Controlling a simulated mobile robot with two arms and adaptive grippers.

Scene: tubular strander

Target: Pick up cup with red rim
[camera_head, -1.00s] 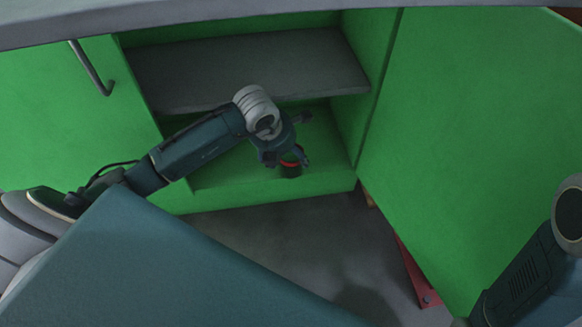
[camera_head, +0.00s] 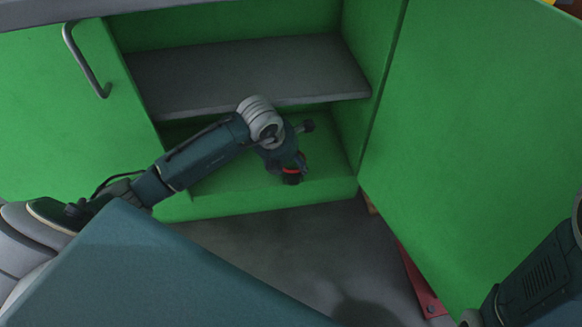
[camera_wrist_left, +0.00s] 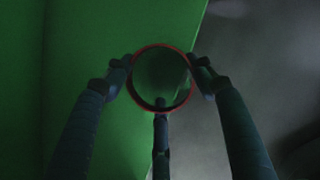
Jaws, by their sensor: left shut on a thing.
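The cup with the red rim (camera_head: 292,177) is dark and stands at the front edge of the cabinet's bottom level in the head view. My left gripper (camera_head: 287,168) is shut on it, and the fingers hide part of the cup. In the left wrist view I look down into the cup, and its round red rim (camera_wrist_left: 135,92) faces the camera. The fingers of my left gripper (camera_wrist_left: 160,88) close around the rim from the left, right and below. I cannot tell whether the cup touches the cabinet floor. My right gripper is not in view; only part of that arm shows at lower right.
The green cabinet has a grey middle shelf (camera_head: 240,72) above my left gripper. Its open right door (camera_head: 480,130) stands beside the opening. A handle (camera_head: 85,65) sits on the left door. A red part (camera_head: 422,285) lies low near the right door. Grey floor (camera_head: 290,245) is clear in front.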

